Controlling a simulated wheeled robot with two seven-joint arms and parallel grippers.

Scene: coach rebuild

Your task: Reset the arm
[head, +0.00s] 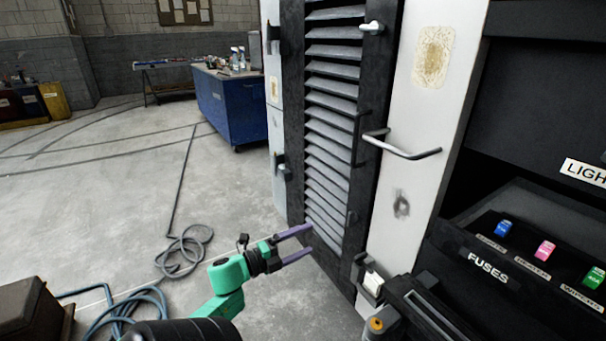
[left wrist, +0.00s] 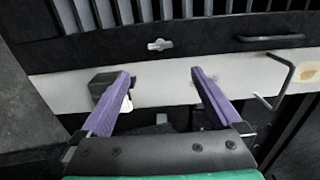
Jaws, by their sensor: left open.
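My left gripper (head: 303,242) is at the lower middle of the head view, on a green arm, with two purple fingers apart and nothing between them. Its fingertips are in front of the lower part of the louvred door (head: 330,130); I cannot tell whether they touch it. In the left wrist view the same purple fingers (left wrist: 161,78) are spread, with a white panel (left wrist: 155,92) behind them. My right gripper does not show in either view.
A grey bar handle (head: 405,150) juts from the white panel. A dark box with coloured fuses (head: 545,250) stands at right. A blue workbench (head: 235,105) stands farther back. A hose (head: 185,250) lies coiled on the concrete floor (head: 110,200), which is otherwise mostly clear at left.

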